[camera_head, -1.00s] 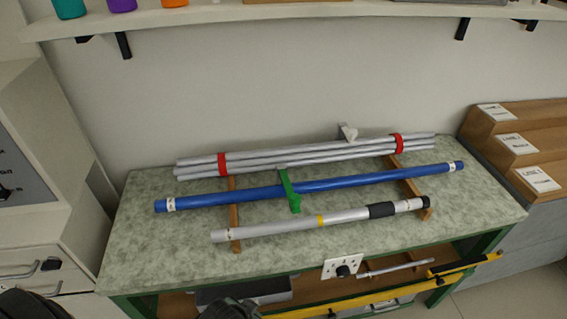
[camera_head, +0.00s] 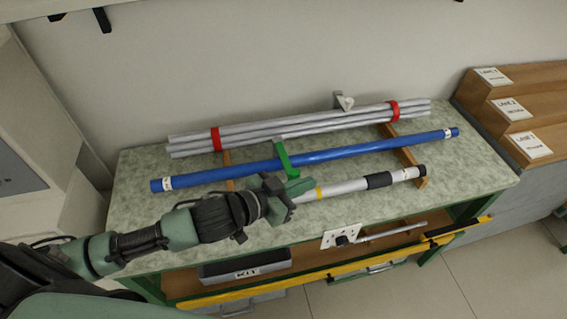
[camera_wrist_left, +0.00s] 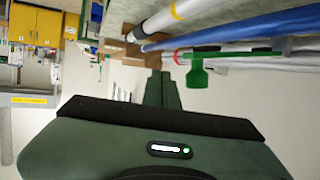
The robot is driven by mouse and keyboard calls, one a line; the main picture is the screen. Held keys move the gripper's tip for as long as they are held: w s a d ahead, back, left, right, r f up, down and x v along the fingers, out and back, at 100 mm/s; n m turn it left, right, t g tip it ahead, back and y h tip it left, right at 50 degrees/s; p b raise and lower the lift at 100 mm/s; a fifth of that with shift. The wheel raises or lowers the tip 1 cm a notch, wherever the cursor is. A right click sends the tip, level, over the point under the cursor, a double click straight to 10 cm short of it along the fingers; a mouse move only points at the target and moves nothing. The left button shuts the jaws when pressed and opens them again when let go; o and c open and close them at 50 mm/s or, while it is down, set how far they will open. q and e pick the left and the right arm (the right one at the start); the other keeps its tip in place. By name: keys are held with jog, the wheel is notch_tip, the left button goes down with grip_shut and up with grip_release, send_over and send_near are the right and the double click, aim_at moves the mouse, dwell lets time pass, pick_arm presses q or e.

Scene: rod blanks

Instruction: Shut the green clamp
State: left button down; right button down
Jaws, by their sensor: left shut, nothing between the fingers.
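The green clamp (camera_head: 281,157) sits around the blue rod (camera_head: 340,153) near its middle; its lower part is hidden behind my left gripper, so I cannot tell how far it is closed. In the left wrist view the clamp (camera_wrist_left: 197,74) hangs from the blue rod (camera_wrist_left: 225,32), to the right of my fingertips. My left gripper (camera_head: 298,186) is shut and empty, over the silver tube just in front of the clamp. In the wrist view its fingers (camera_wrist_left: 163,78) are together, with a visible gap to the clamp. My right gripper is not in view.
A bundle of grey rods (camera_head: 300,125) with red bands lies behind the blue rod. The silver tube (camera_head: 345,187) lies in front, partly covered by my left arm. Wooden supports (camera_head: 405,155) hold the rods on the speckled bench top (camera_head: 455,190). Wooden steps (camera_head: 520,110) stand at right.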

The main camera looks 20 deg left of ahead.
pick_arm(q)
jog(key=s+a+r+m+g+h, duration=0.1)
jog(key=a+r+g+h, duration=0.2)
jog(key=a, duration=0.4)
jog(key=s+a+r+m+g+h, duration=0.1)
jog(key=a+r+m+h, duration=0.1)
jog(key=a+r, duration=0.45)
jog(key=w+d+f+p, duration=0.3)
jog(key=w+d+f, duration=0.1)
jog(key=d+f, duration=0.3)
jog(key=shift+w+d+f, duration=0.25)
jog(key=shift+d+f, duration=0.05)
jog(key=shift+f, duration=0.1)
